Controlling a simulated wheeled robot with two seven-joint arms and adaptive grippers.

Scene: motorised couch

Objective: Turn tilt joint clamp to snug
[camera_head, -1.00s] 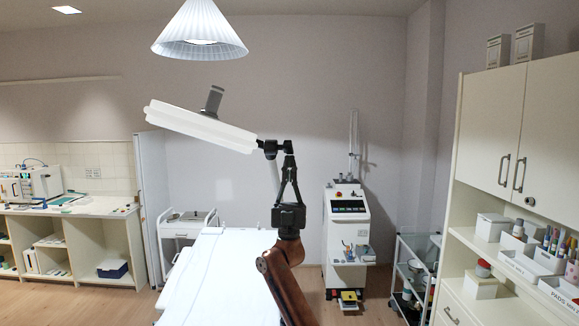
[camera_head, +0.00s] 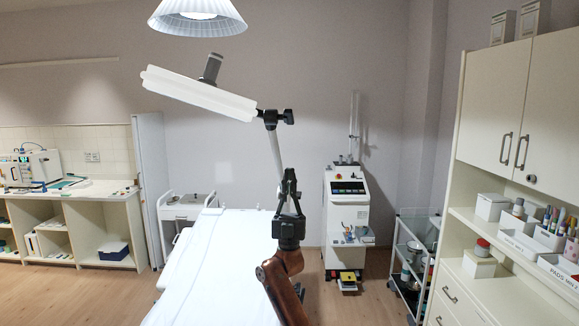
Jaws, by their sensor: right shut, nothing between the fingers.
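The tilt joint clamp (camera_head: 288,117) is a small black knob at the right end of a white tilted panel (camera_head: 200,93), on top of a thin light pole (camera_head: 275,152). My right gripper (camera_head: 289,174) is black, points upward and has its fingertips together with nothing between them. In the picture it sits below the clamp, apart from it, with the pole passing beside it. My left gripper does not show.
A white couch (camera_head: 215,262) lies below and to the left of my right arm. A white machine (camera_head: 347,210) stands behind on the right, with a trolley (camera_head: 402,290) beside it. A pleated lamp (camera_head: 197,15) hangs above the panel.

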